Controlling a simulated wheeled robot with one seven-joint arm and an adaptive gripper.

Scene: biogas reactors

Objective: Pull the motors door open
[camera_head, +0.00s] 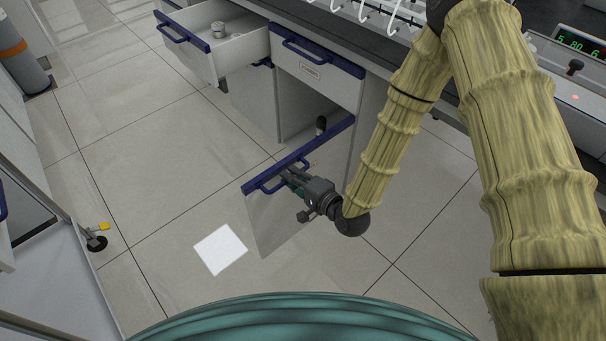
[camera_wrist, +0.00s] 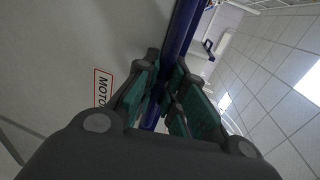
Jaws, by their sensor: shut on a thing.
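The motors door (camera_head: 277,218) is a light grey cabinet door with a dark blue top edge. In the head view it stands swung well out from the lower cabinet, and the space behind it is partly visible. My gripper (camera_head: 292,181) is shut on this handle. In the wrist view the blue handle (camera_wrist: 181,38) runs between the green finger pads, and a red-framed label (camera_wrist: 102,88) reading "MOTO" shows on the door face, the rest of it hidden by a finger.
An open drawer (camera_head: 240,52) with a small metal item stands out at the upper left of the cabinet. A closed drawer (camera_head: 316,78) is above the door. A white square (camera_head: 220,249) lies on the tiled floor. A caster (camera_head: 96,243) stands at the left.

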